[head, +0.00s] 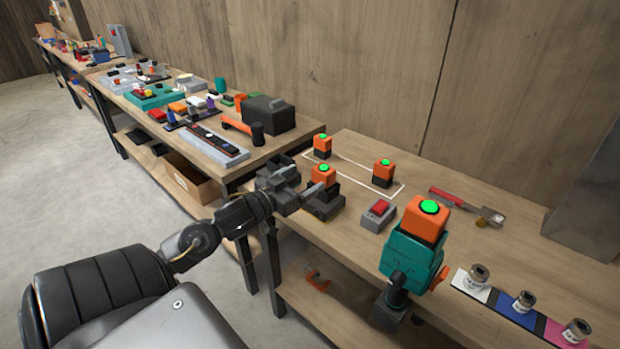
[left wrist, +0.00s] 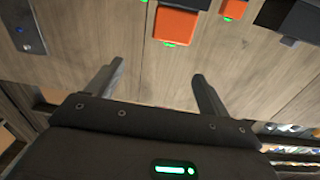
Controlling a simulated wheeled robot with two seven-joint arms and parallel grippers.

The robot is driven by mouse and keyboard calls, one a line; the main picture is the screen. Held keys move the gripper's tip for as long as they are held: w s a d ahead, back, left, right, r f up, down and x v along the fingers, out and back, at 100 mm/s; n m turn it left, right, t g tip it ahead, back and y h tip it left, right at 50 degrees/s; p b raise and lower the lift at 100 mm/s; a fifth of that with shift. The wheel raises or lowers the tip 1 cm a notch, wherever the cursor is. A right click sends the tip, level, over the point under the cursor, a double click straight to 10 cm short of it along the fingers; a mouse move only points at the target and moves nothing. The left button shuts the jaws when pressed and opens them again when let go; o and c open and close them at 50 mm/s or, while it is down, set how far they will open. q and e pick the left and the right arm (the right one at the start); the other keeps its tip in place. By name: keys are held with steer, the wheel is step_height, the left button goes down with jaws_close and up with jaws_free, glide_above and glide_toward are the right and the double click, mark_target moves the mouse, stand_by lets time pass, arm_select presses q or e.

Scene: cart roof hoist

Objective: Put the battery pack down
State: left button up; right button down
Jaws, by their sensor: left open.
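An orange-and-black battery pack (head: 323,176) with a lit green top stands on a dark base (head: 324,204) near the left end of the near bench. My left gripper (head: 306,192) is beside it on its left, jaws apart. In the left wrist view the fingers (left wrist: 158,72) are spread with nothing between them, and an orange block (left wrist: 176,25) lies just beyond the tips. Two similar packs, a back one (head: 322,146) and a right one (head: 383,172), stand by a white outline. Another orange block with a green top (head: 424,220) sits on a teal tool (head: 410,257). My right gripper is out of view.
A grey box with a red button (head: 378,214) is right of the dark base. A red-handled tool (head: 468,205) lies farther right. Several jars stand on coloured mats at the front right, one on the blue mat (head: 523,302). A crowded second bench (head: 150,103) runs to the left.

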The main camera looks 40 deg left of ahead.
mark_target(320, 169)
arm_select(q)
steer(key=w+g+p, duration=0.1)
steer(key=w, duration=0.1)
steer(key=w+g+p, duration=0.1)
steer(key=w+p, duration=0.1)
steer(key=w+f+n+g+p, duration=0.1)
steer(key=w, duration=0.1)
steer(key=shift+a+y+p, duration=0.3)
steer(key=shift+a, duration=0.05)
steer(key=shift+w+f, duration=0.25)
steer(key=shift+w, duration=0.25)
steer(key=shift+w+a, duration=0.1)
steer(key=shift+w, duration=0.25)
steer(key=p+x, duration=0.1)
steer(key=x, duration=0.2)
steer(key=shift+w+a+f+p, duration=0.1)
steer(key=shift+w+a+p, duration=0.1)
steer(key=shift+w+p, duration=0.1)
steer(key=shift+w+f, duration=0.25)
steer(key=shift+w, duration=0.2)
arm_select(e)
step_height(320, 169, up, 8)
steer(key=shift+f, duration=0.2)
